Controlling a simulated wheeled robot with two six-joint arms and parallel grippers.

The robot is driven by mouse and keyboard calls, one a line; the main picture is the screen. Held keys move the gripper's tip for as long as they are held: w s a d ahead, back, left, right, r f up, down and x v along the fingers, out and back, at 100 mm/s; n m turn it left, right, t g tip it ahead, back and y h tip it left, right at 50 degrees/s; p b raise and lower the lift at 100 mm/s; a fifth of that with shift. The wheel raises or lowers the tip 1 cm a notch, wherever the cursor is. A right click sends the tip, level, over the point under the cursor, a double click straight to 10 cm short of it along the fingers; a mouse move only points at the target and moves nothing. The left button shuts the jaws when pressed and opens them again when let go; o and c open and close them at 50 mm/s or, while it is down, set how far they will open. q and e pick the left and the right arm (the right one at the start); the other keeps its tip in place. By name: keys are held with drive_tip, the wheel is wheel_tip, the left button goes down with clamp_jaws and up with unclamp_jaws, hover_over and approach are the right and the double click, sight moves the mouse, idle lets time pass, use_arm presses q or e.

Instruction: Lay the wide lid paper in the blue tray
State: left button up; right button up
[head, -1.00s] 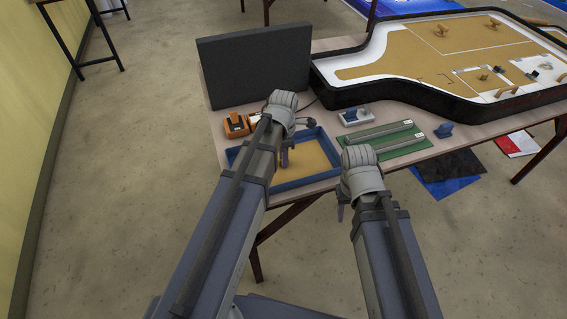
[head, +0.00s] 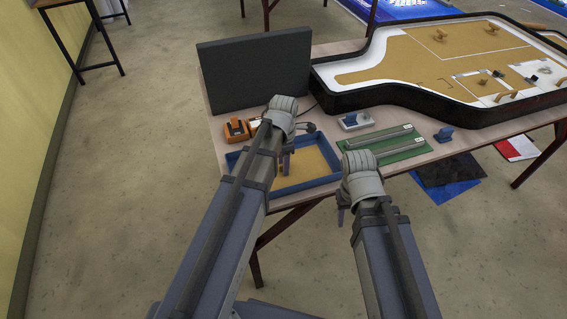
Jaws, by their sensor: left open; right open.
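The blue tray (head: 310,184) lies at the table's near left edge, partly hidden by my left arm. A flat tan surface (head: 312,163) shows inside it; I cannot tell whether this is the wide lid paper or the tray's floor. No other sheet is clearly the lid paper. My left gripper (head: 297,146) is open over the tray, fingers pointing down, and I see nothing held in it. My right gripper (head: 342,199) is open just off the table's near edge, right of the tray, its fingers mostly hidden by its wrist.
A green mat (head: 412,152) with two grey bars lies right of the tray. A dark panel (head: 255,72) stands behind. A large black-rimmed board fills the right.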

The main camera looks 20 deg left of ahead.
use_arm(q)
wheel_tip(320, 180, up, 12)
drive_tip(key=p, duration=1.2)
drive_tip(key=s+d+m, duration=0.5)
drive_tip(key=s+m, duration=0.2)
drive_tip(key=m, duration=0.7)
drive_tip(key=s+d+m+y, duration=0.1)
drive_tip(key=s+d+m, duration=0.4)
drive_tip(key=m, duration=0.9)
drive_tip(key=shift+s+d+r+m, duration=0.15)
drive_tip(key=shift+s+d+m, duration=0.15)
drive_tip(key=shift+s, duration=0.85)
